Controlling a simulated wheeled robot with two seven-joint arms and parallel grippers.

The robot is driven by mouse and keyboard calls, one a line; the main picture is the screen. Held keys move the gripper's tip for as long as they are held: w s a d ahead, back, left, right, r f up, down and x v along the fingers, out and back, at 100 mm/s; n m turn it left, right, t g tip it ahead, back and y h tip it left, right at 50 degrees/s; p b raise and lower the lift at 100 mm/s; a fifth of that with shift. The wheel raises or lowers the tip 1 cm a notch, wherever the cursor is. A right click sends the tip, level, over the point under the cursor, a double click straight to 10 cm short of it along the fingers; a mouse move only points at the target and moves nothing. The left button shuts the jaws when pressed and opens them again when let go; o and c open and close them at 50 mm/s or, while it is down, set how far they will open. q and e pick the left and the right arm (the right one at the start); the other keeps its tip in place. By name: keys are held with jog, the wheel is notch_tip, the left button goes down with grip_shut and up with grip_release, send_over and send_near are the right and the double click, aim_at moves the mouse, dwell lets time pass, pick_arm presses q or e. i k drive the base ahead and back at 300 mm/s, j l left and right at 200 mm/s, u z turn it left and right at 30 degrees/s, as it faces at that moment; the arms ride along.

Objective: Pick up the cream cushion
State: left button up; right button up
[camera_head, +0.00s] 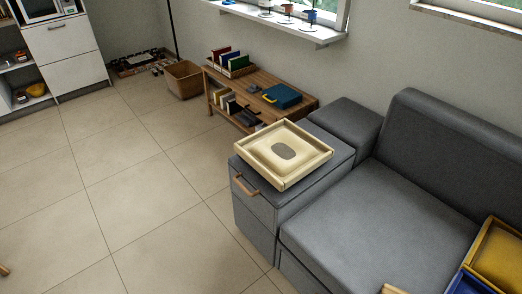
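The cream cushion (260,150) is a square, pale piece with raised edges and a grey oval in its middle. It lies flat on the grey box-shaped arm (262,200) of the sofa, which has a wooden handle on its front. Neither of my grippers shows in the head view, and nothing touches the cushion from above.
The grey sofa seat (375,225) is bare beside it. Yellow (500,255) and blue (468,284) pieces lie at the lower right. A wooden shelf bench (247,89) with books and a blue case (283,96) stands behind. The tiled floor at left is clear.

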aim_at(283, 152)
jog(key=z, duration=0.3)
jog(key=i+j+z, duration=0.15)
jog(key=z, duration=0.25)
jog(key=i+j+z, duration=0.1)
jog(key=j+z, duration=0.25)
jog(key=i+j+z, duration=0.1)
jog(key=j, duration=0.4)
jog(key=i+j+z, duration=0.1)
jog(key=j, duration=0.4)
jog(key=i+j+z, duration=0.1)
jog(key=j, duration=0.4)
jog(key=i+j+z, duration=0.1)
jog(key=j, duration=0.45)
jog(key=i, duration=0.1)
